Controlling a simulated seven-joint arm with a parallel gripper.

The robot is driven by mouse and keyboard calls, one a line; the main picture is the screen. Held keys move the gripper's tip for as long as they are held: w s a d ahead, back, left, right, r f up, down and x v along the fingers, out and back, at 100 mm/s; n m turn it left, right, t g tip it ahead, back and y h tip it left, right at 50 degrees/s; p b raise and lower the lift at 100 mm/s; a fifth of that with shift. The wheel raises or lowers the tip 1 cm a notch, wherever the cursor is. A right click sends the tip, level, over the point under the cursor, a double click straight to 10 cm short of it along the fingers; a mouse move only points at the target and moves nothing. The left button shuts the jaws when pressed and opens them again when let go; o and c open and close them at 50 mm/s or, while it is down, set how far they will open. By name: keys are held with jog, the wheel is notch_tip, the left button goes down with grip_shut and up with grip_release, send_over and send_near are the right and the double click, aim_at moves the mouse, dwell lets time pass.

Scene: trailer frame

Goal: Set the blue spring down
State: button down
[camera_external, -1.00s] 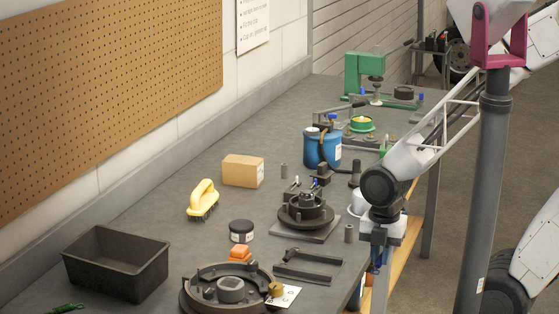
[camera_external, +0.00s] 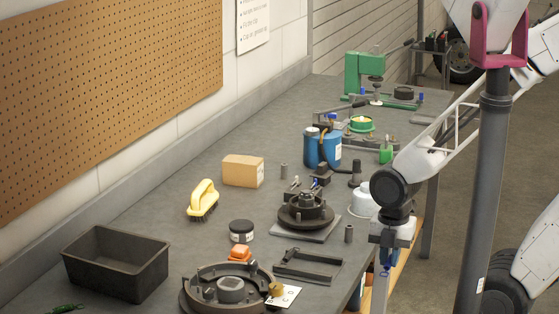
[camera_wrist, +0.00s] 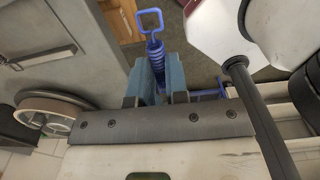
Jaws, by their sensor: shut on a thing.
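The blue spring (camera_wrist: 155,48), a coil with a square loop at its end, is between the two blue-grey fingers of my gripper (camera_wrist: 158,72) in the wrist view. The gripper is shut on it. In the external view my gripper (camera_external: 386,252) points down by the right edge of the grey bench (camera_external: 180,165), and a bit of the blue spring (camera_external: 386,269) shows below it. The spring looks clear of the bench top. Its lower end is hard to make out.
A round dark fixture (camera_external: 306,212) on a plate, a black bracket (camera_external: 308,267) and a white tub (camera_external: 363,203) stand near the gripper. A blue canister (camera_external: 322,150), wooden block (camera_external: 242,171), yellow brush (camera_external: 202,198) and black bin (camera_external: 115,264) are farther left. Bare bench lies between them.

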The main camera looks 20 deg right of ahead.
dwell(0.3)
jog(key=w+a, duration=0.8)
jog(key=w, duration=0.2)
jog(key=w+a+f, duration=0.1)
jog(key=w+a, duration=0.8)
jog(key=w, duration=0.1)
jog(key=w+a, duration=0.9)
jog(key=w, duration=0.1)
jog(key=shift+w+a+f, duration=0.15)
jog(key=shift+a, duration=0.1)
jog(key=shift+w+a+f, duration=0.2)
jog(key=shift+w+a, duration=0.25)
jog(key=shift+a, duration=0.05)
jog(key=w+a, duration=0.3)
jog(key=w, duration=0.1)
jog(key=w+a+f, duration=0.1)
jog(key=w+a, duration=0.2)
jog(key=w, duration=0.1)
jog(key=w+a, duration=0.3)
jog(key=w, duration=0.1)
jog(key=shift+w+a+f, duration=0.25)
jog(key=shift+w, duration=0.1)
jog(key=shift+f, duration=0.1)
